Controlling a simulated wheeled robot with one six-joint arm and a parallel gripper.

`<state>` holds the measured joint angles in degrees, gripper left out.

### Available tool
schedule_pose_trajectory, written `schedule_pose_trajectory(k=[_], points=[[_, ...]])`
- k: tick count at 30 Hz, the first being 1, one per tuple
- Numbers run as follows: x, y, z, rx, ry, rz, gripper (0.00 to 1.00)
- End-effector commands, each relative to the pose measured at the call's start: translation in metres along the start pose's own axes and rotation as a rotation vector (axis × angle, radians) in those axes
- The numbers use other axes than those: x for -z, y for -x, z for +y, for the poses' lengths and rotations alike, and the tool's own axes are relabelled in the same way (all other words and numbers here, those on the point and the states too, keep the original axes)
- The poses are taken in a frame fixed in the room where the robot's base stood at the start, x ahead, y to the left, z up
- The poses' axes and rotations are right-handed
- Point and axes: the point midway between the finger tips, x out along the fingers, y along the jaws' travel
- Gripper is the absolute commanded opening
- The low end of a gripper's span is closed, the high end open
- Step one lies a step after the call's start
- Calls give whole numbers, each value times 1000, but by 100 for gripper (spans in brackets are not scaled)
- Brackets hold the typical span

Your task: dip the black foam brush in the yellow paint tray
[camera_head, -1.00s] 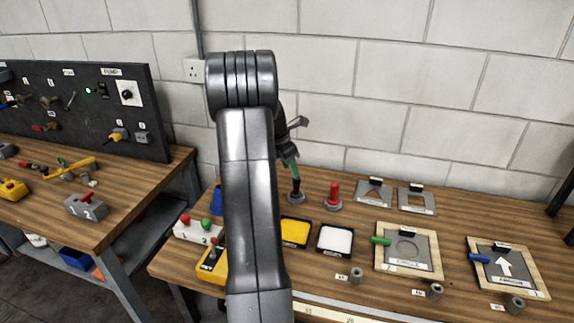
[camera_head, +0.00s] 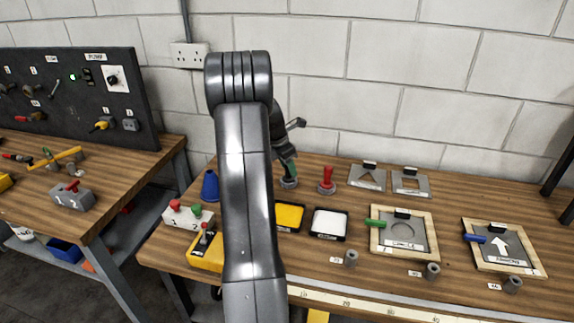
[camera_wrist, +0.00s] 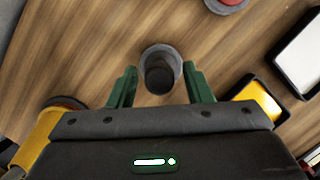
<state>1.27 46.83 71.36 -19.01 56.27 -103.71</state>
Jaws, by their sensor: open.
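The black foam brush (camera_wrist: 160,74) stands in a round grey holder (camera_wrist: 147,55), seen from above in the wrist view. In the head view my gripper (camera_head: 288,167) is low over the holder (camera_head: 289,183), and the brush is mostly hidden. The yellow paint tray (camera_head: 289,216) has a black rim and lies nearer the bench front, partly behind my arm. It also shows at the right in the wrist view (camera_wrist: 256,98).
A red-handled tool (camera_head: 327,177) stands in a holder just right of the brush. A white tray (camera_head: 329,223) lies beside the yellow one. Stencil frames (camera_head: 404,230) fill the bench's right side. A yellow box (camera_head: 207,252) and blue cone (camera_head: 210,186) are left of my arm.

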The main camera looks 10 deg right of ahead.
Motion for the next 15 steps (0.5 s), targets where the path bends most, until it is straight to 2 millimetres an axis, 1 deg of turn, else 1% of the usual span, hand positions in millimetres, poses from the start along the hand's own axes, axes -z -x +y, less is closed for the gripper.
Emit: schedule_pose_trajectory(k=[5,8,9,11,15], points=[[0,0,0,0,0,0,45],[0,0,0,0,0,0,28],[0,0,0,0,0,0,20],[0,0,0,0,0,0,8],[0,1,0,-1,0,0,8]])
